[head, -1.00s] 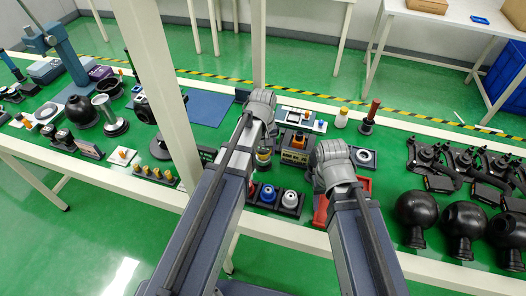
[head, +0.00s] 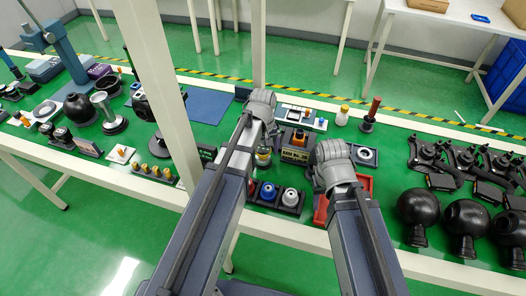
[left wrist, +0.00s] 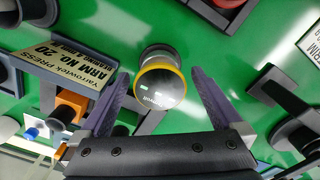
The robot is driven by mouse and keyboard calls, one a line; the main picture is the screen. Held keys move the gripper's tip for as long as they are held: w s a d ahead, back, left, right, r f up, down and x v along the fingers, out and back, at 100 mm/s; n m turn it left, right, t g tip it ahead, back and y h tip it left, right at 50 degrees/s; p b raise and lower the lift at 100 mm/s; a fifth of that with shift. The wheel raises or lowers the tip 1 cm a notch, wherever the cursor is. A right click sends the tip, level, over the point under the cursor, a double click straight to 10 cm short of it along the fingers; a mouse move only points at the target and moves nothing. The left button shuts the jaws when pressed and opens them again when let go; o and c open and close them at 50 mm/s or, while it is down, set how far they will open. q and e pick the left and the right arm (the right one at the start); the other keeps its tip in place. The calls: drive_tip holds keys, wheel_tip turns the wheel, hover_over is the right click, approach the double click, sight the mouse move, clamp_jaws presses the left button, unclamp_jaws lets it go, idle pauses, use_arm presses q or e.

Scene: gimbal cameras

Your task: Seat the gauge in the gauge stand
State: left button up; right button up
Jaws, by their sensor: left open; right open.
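The round piece with a yellow ring and dark, lettered face (left wrist: 160,88), which I take for the gauge, stands between the open fingers of my left gripper (left wrist: 159,76) in the left wrist view. I cannot make out the gauge stand for certain.
A grey block with an orange part (head: 297,143) and a nameplate (left wrist: 72,68) stands close beside the gauge. A dark holder with blue and white knobs (head: 291,198) is nearer. The red tray (head: 365,182) lies by my right wrist. Black spheres (head: 416,204) crowd the right.

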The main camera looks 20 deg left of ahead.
sight(263, 149)
use_arm(q)
wheel_tip(263, 149, up, 8)
drive_tip(key=p, duration=0.7)
drive_tip(key=shift+p, duration=0.4)
use_arm(e)
wheel_tip(263, 149, up, 8)
use_arm(q)
drive_tip(key=shift+f, duration=0.1)
use_arm(e)
drive_tip(key=shift+f, duration=0.15)
use_arm(q)
drive_tip(key=s+d+m+y, duration=0.1)
drive_tip(key=s+d+m, duration=0.9)
drive_tip(key=s, duration=0.4)
drive_tip(key=shift+s+d, duration=0.15)
drive_tip(key=shift+d, duration=0.1)
